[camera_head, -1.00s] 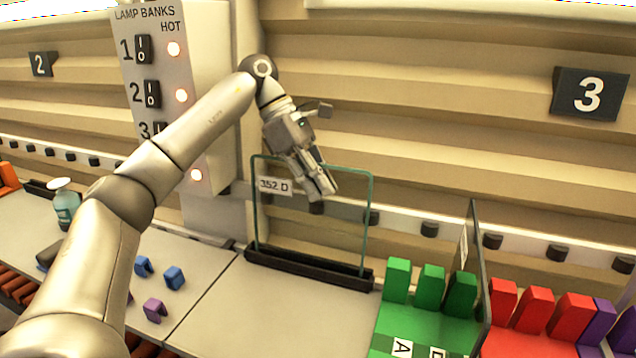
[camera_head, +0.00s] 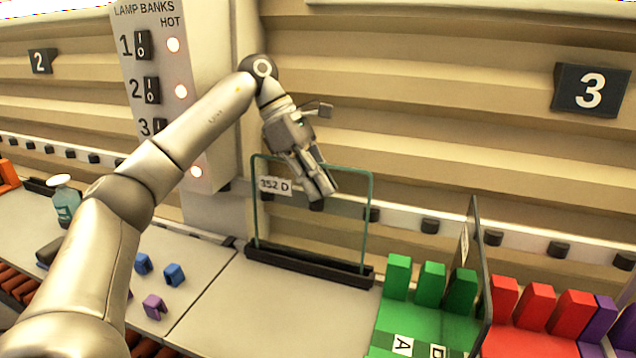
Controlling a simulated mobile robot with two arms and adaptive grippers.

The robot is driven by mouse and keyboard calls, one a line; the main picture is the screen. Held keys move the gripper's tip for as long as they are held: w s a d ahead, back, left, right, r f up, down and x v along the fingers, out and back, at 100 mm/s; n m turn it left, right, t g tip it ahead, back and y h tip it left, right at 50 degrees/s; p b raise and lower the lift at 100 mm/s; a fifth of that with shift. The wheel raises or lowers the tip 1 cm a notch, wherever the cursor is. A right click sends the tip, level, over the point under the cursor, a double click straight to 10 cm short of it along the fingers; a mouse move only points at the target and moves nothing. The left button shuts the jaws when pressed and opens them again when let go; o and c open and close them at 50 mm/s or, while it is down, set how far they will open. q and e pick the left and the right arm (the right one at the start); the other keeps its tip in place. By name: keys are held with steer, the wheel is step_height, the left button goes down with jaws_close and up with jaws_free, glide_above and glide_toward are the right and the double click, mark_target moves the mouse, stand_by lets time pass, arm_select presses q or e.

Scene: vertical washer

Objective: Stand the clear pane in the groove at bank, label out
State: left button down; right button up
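The clear pane (camera_head: 345,225) stands upright, its bottom edge at the long black grooved bar (camera_head: 310,268) on the bench. Its white label (camera_head: 275,185), reading 352 D, is at the upper left and reads the right way round from here. My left gripper (camera_head: 322,197) points down over the middle of the pane's top edge. Its fingers are close together, overlap the upper pane and look shut on it. How the far finger meets the glass is hard to see. My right gripper is not in view.
Green blocks (camera_head: 430,284) on a green base and red blocks (camera_head: 535,310) stand to the right, with a dark upright panel (camera_head: 476,270) between them. The lamp switch column (camera_head: 165,90) is behind my arm. Blue and purple clips (camera_head: 155,306) lie left. The bench before the bar is clear.

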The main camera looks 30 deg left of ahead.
arm_select(q)
steer(key=shift+w+r+p, duration=0.1)
steer(key=shift+w+p, duration=0.15)
steer(key=shift+p, duration=0.1)
stand_by(0.6)
steer(key=c, duration=1.6)
jaws_free()
steer(key=shift+o, duration=0.2)
step_height(320, 180, up, 10)
steer(key=shift+f, duration=0.2)
steer(key=shift+r, duration=0.15)
